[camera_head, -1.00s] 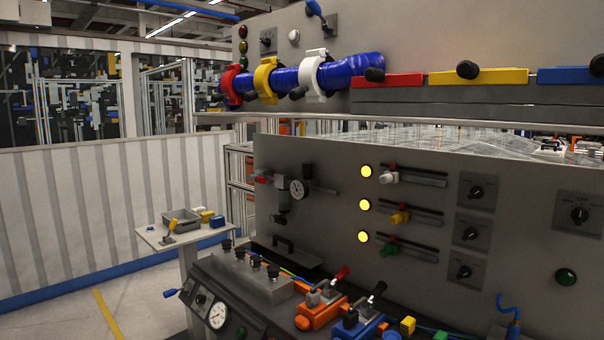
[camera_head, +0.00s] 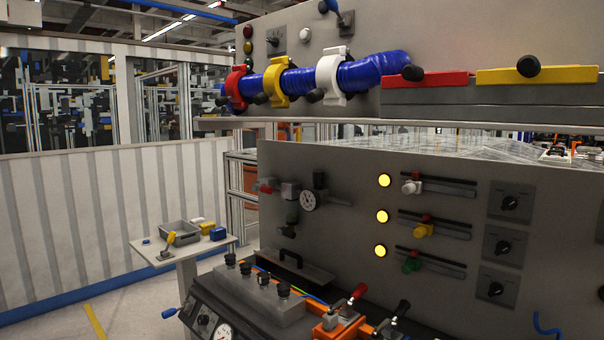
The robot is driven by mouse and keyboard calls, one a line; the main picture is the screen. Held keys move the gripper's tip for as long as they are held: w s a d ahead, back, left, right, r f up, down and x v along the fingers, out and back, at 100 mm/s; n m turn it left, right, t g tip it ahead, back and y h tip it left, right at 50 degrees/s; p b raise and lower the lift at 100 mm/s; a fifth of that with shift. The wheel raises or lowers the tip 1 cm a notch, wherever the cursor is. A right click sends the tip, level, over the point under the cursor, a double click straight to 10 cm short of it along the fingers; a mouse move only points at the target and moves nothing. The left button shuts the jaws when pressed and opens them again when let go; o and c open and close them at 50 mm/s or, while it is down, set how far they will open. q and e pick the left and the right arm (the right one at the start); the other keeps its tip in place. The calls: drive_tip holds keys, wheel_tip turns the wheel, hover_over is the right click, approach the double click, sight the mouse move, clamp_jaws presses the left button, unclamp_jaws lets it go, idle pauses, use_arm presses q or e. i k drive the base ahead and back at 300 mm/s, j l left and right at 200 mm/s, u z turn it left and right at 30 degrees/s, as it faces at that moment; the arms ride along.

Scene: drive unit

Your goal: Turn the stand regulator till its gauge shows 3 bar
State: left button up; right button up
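A round white-faced gauge (camera_head: 309,200) sits on the grey upright panel (camera_head: 350,240), left of the lamps. A grey fitting (camera_head: 291,190) and a red-handled valve (camera_head: 264,186) are to its left. Dark knob-like parts are above it (camera_head: 318,180) and below left (camera_head: 290,214); I cannot tell which is the regulator's knob. Its needle reading is too small to make out. A second gauge (camera_head: 224,331), on the low console, is cut by the bottom edge. Neither of my grippers is in view.
The low console (camera_head: 240,310) with several black knobs stands before the panel. A small side table (camera_head: 160,252) with a grey bin is at left. A shelf edge (camera_head: 370,123) with a blue hose (camera_head: 370,72) overhangs the panel. Floor at lower left is clear.

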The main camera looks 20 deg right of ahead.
sight(318, 175)
drive_tip(key=i+j+u, duration=0.1)
drive_tip(key=i, duration=0.3)
drive_tip(key=i+j+u, duration=0.1)
drive_tip(key=i+j, duration=0.15)
drive_tip(key=i, duration=0.15)
drive_tip(key=i+j+u, duration=0.1)
drive_tip(key=i, duration=0.35)
